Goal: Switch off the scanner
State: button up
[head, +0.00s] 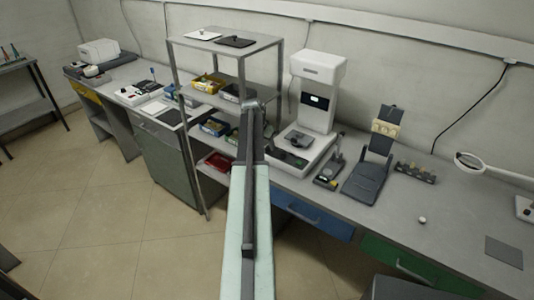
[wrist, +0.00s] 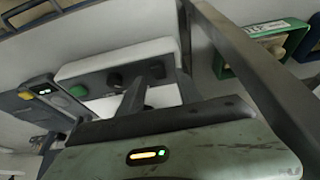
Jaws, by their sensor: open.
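The scanner (head: 318,75) is a tall white unit at the back of the bench in the head view. Its small screen (head: 316,100) is lit, and a dark object (head: 298,140) sits on its white base. The wrist view shows a white panel (wrist: 85,68), seemingly the front of that base, with a black knob (wrist: 115,80) and a green button (wrist: 78,91). My gripper (wrist: 165,85) is open and close to this panel, right of the knob. Whether it touches the panel is unclear. In the head view my arm partly hides the base's left front and the gripper.
A metal rack (head: 225,45) with bins stands left of the scanner; its post (wrist: 250,60) runs close to my gripper in the wrist view. A small stand (head: 330,172) and a dark device (head: 368,175) are to the right. The bench's right front is mostly clear.

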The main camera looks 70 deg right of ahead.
jog(key=shift+b+x, duration=0.45)
jog(key=shift+x, duration=0.75)
jog(key=shift+a+r, duration=0.1)
jog(key=shift+r, duration=0.05)
grip_shut()
jog(key=shift+s+d+r+y+p, duration=0.15)
jog(key=shift+d+y+p, duration=0.15)
jog(key=shift+y+p, duration=0.4)
jog(key=shift+a, duration=0.1)
grip_release()
jog(key=p+v, duration=0.7)
jog(key=shift+r, duration=0.3)
